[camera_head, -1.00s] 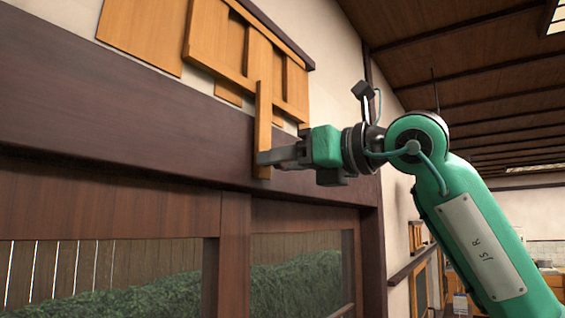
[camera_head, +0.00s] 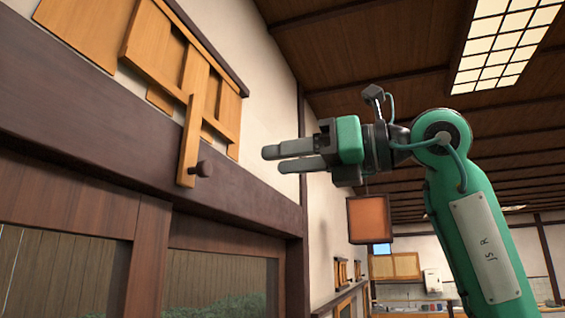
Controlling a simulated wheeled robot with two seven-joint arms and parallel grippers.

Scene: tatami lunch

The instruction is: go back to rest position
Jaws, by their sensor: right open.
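My right gripper (camera_head: 272,159) is raised in the middle of the head view, with its fingers pointing left. It is open and nothing is between the fingers. To its left, apart from it, a narrow wooden plaque (camera_head: 190,140) hangs at a dark round peg (camera_head: 204,169) on the dark wall beam. My green right arm comes up from the lower right. My left gripper does not show.
More wooden plaques (camera_head: 152,45) hang on the wall at upper left. A dark beam (camera_head: 80,120) runs above the window (camera_head: 215,280). An orange lantern (camera_head: 369,219) hangs behind my arm. A lit ceiling panel (camera_head: 507,40) is at upper right.

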